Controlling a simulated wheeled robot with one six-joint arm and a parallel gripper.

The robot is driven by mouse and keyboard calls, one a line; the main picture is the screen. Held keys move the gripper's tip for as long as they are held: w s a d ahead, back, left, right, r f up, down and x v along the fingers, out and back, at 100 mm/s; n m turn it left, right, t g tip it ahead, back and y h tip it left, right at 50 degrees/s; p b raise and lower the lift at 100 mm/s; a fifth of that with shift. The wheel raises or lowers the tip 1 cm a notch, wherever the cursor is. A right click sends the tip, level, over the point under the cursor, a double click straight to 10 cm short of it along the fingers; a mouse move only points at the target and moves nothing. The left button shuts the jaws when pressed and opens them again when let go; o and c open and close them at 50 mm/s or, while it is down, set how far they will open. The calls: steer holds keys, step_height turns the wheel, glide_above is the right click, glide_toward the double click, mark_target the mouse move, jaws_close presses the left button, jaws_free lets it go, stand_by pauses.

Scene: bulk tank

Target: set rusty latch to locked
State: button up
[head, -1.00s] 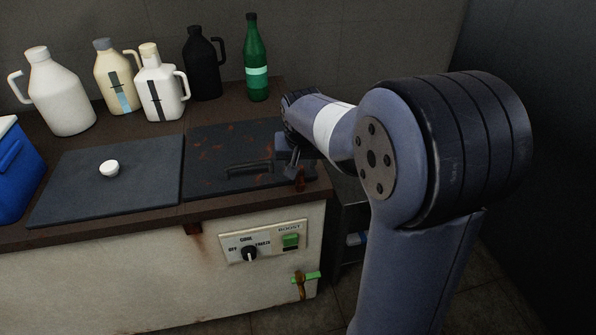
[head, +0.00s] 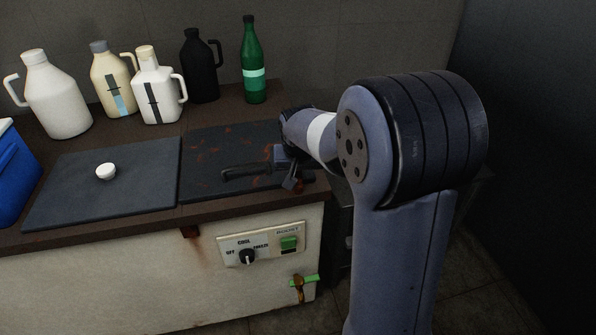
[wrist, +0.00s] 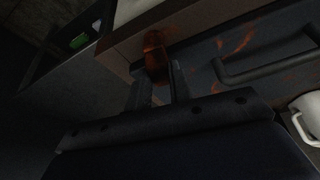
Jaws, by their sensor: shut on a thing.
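The rusty latch (head: 298,187) is a small orange-brown piece at the front right corner of the counter, beside the dark rust-stained lid (head: 215,145). My gripper (head: 292,182) is at that corner and is shut on the latch, hiding most of it in the head view. In the wrist view the latch (wrist: 155,55) shows orange between and beyond the two fingers of my gripper (wrist: 162,85). Its exact setting cannot be told.
A dark bar handle (head: 245,171) lies on the lid, close left of my gripper. A control panel (head: 262,245) with a knob and green switch is on the front, above a green-handled tap (head: 303,281). Jugs and a green bottle (head: 253,65) stand at the back.

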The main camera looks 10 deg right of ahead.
jaws_close()
steer(key=shift+n+p, duration=0.3)
steer(key=shift+n+y, duration=0.3)
steer(key=shift+n, duration=0.3)
steer(key=o, duration=0.6)
jaws_free()
steer(key=shift+o, duration=0.2)
